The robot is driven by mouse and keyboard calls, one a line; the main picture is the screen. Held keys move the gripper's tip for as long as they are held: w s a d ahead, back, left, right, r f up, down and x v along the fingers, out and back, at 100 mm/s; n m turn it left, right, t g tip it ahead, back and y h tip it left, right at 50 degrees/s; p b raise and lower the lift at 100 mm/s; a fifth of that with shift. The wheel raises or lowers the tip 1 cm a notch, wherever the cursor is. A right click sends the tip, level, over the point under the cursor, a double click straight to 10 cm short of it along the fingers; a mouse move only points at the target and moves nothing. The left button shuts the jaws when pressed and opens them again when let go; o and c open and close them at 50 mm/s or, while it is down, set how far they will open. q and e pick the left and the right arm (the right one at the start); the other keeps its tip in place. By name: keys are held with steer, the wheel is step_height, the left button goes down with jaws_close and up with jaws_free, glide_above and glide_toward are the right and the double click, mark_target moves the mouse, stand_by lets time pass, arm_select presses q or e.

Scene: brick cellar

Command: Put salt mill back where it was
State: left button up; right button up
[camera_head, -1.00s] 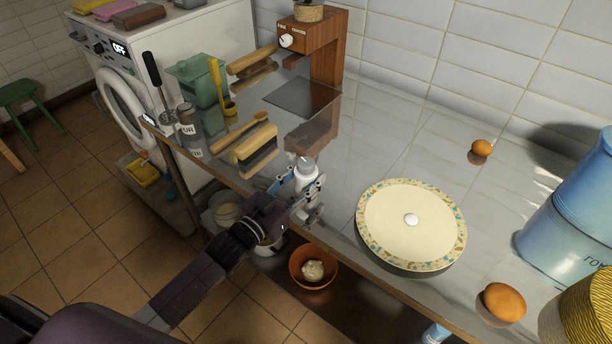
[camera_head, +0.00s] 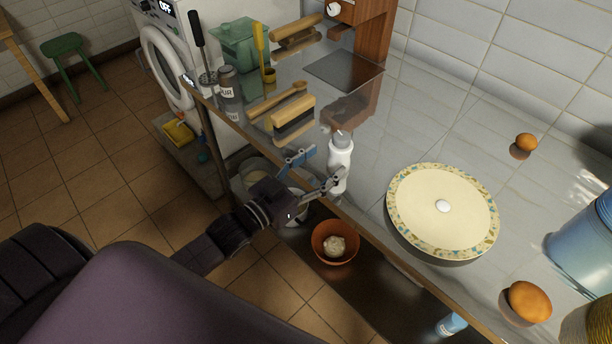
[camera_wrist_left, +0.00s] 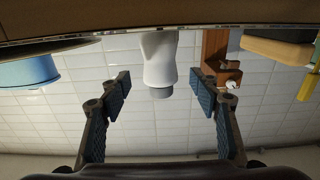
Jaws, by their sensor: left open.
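The salt mill (camera_head: 340,163), white with a grey cap, stands upright on the glossy counter near its front edge. My left gripper (camera_head: 319,165) is open just in front of the mill, over the counter's edge, and the mill looks free of it. In the left wrist view the picture is upside down; the white mill (camera_wrist_left: 160,62) shows beyond the gap between the open fingers (camera_wrist_left: 160,95), apart from both. My right gripper is not in view.
A grey pepper jar (camera_head: 228,84) stands farther left. An orange bowl (camera_head: 335,243) sits below the counter edge.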

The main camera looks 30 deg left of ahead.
arm_select(q)
steer(key=v, duration=0.5)
steer(key=shift+s+a, duration=0.1)
steer(key=shift+s, duration=0.1)
stand_by(0.4)
